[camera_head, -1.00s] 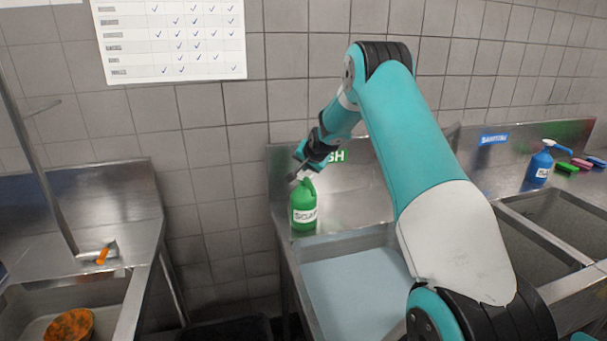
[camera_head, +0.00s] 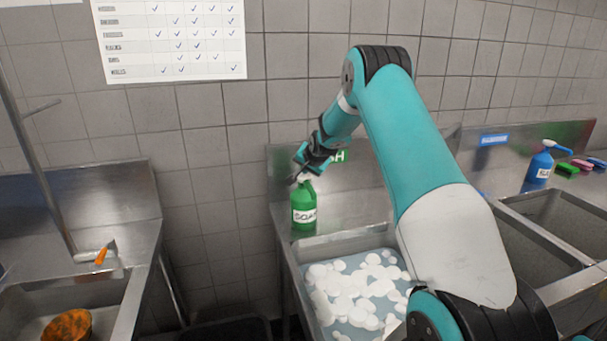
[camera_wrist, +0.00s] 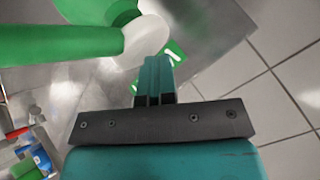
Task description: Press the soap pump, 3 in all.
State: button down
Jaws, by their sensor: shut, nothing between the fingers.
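The green soap bottle (camera_head: 304,212), with a white label reading SOAP, stands upright on the steel ledge at the sink's back left corner. My gripper (camera_head: 299,176) is shut and empty, its tips at the top of the bottle. In the wrist view the shut fingers (camera_wrist: 153,75) reach the white pump head (camera_wrist: 146,42) and appear to touch it; the green bottle (camera_wrist: 70,42) extends left of it. How far the pump is pressed is hard to tell. White foam (camera_head: 355,290) floats in the sink water beside the bottle.
A blue bottle (camera_head: 540,167) with sponges beside it stands on the far right ledge. Empty sink basins lie at right. At left, another steel sink holds an orange-brown bowl (camera_head: 68,327). A tiled wall rises behind.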

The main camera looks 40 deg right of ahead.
aim_at(305, 176)
jog(key=shift+f, duration=0.2)
jog(key=shift+r+p, duration=0.65)
jog(key=shift+r, duration=0.75)
jog(key=shift+r, duration=0.15)
notch_tip(305, 176, up, 5)
jog(key=shift+f+p, duration=0.1)
jog(key=shift+p, duration=1.15)
jog(key=shift+a, duration=0.1)
dwell(1.1)
